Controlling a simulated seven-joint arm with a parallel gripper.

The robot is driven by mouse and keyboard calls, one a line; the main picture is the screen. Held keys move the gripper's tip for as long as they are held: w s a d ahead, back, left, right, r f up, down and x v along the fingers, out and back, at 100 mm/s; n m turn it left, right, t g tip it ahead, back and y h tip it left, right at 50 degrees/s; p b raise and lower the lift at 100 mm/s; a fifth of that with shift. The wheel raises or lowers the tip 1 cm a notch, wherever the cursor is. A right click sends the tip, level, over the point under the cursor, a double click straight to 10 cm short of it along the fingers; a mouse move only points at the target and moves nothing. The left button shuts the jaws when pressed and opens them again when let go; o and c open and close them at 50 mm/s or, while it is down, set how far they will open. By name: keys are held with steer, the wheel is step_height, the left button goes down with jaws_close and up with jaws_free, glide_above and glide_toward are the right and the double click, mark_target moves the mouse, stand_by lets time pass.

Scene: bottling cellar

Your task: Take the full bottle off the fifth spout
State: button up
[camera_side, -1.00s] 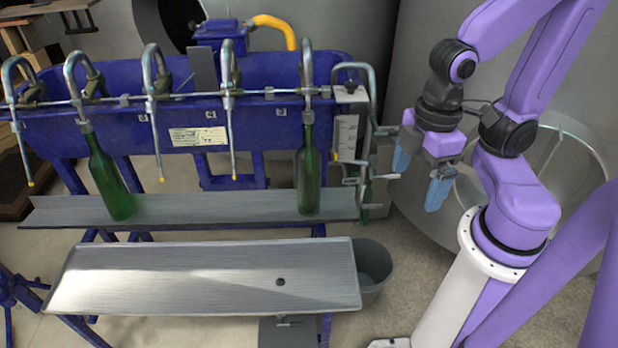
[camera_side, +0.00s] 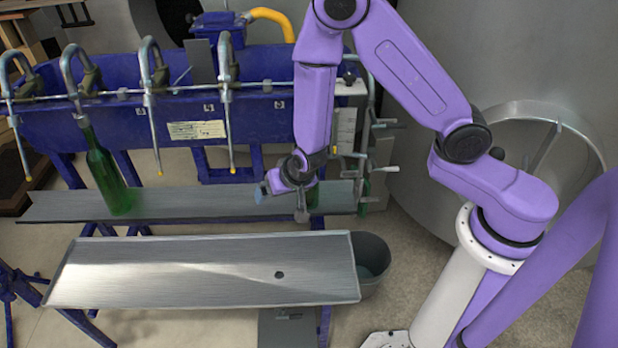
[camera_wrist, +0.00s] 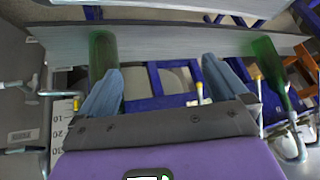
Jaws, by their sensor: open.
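In the side view the right-hand green bottle is almost wholly hidden behind my arm, with only a green sliver (camera_side: 313,198) showing. Its spout is hidden too. In the wrist view it is the green bottle (camera_wrist: 103,52) at left, behind and beside the left finger, not between the fingers. My gripper (camera_side: 281,205) is open and empty in front of that bottle; its two blue fingers are spread in the wrist view (camera_wrist: 162,82). Another green bottle (camera_side: 106,175) stands tilted under a left spout; it also shows at right in the wrist view (camera_wrist: 269,78). Fill levels cannot be told.
The bottles' metal shelf (camera_side: 200,204) runs along the blue filler (camera_side: 255,125). Empty spouts (camera_side: 229,110) hang between the two bottles. A bare metal tray (camera_side: 200,275) lies in front, with a grey bucket (camera_side: 372,262) at its right end. A valve and gauge stand right of the filler.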

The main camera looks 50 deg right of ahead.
steer(key=d+f+m+t+h, duration=0.1)
steer(key=d+f+m+h, duration=0.15)
steer(key=d, duration=0.25)
steer(key=d+f+m+h, duration=0.1)
steer(key=d+m+h, duration=0.1)
steer(key=d+h, duration=0.25)
steer(key=x, duration=1.3)
steer(key=shift+w+y, duration=0.25)
steer(key=shift+y, duration=0.15)
stand_by(0.6)
steer(key=shift+f, duration=0.2)
jaws_close()
stand_by(0.3)
